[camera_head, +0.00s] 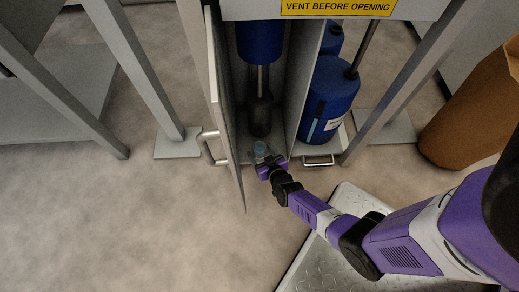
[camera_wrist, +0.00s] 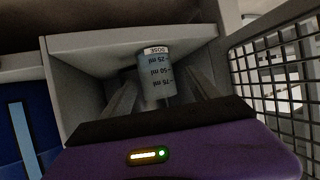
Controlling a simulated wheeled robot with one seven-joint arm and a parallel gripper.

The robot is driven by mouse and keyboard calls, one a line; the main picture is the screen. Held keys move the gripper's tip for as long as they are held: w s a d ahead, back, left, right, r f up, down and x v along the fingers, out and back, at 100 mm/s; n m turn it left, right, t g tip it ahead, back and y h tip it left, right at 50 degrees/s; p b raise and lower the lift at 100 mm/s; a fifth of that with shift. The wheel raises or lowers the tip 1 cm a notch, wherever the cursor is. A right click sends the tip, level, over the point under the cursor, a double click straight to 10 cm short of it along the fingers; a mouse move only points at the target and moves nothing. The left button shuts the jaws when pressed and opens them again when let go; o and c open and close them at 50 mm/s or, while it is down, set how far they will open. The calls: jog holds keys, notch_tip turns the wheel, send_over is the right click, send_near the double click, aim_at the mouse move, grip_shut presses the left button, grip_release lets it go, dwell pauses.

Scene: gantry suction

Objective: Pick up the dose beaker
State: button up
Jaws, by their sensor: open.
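The dose beaker (camera_wrist: 157,75) is a small clear, bluish cup with a white DOSE label and ml marks, which read upside down in the wrist view. In the head view the beaker (camera_head: 260,148) shows as a small pale-blue shape at the front of the open narrow cabinet. My gripper (camera_wrist: 160,98) is open, with one finger on each side of the beaker in the wrist view. In the head view my gripper (camera_head: 262,158) reaches to the cabinet's front opening. I cannot tell how deep the beaker sits between the fingers.
The cabinet door (camera_head: 224,110) stands open on the left, close to my gripper, with a bar handle (camera_head: 212,148). A dark cylinder (camera_head: 260,112) stands behind the beaker. A blue canister (camera_head: 328,100) is in the right compartment. Mesh (camera_wrist: 275,75) shows at right in the wrist view.

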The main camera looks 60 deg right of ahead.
aim_at(257, 146)
jog(key=b+x, duration=0.4)
jog(key=x, duration=0.1)
jog(key=shift+s+d+f, duration=0.1)
jog(key=shift+s+f, duration=0.1)
jog(key=shift+f, duration=0.05)
jog(key=shift+w+d, duration=0.15)
jog(key=shift+w, duration=0.05)
jog(key=shift+c, duration=0.4)
grip_shut()
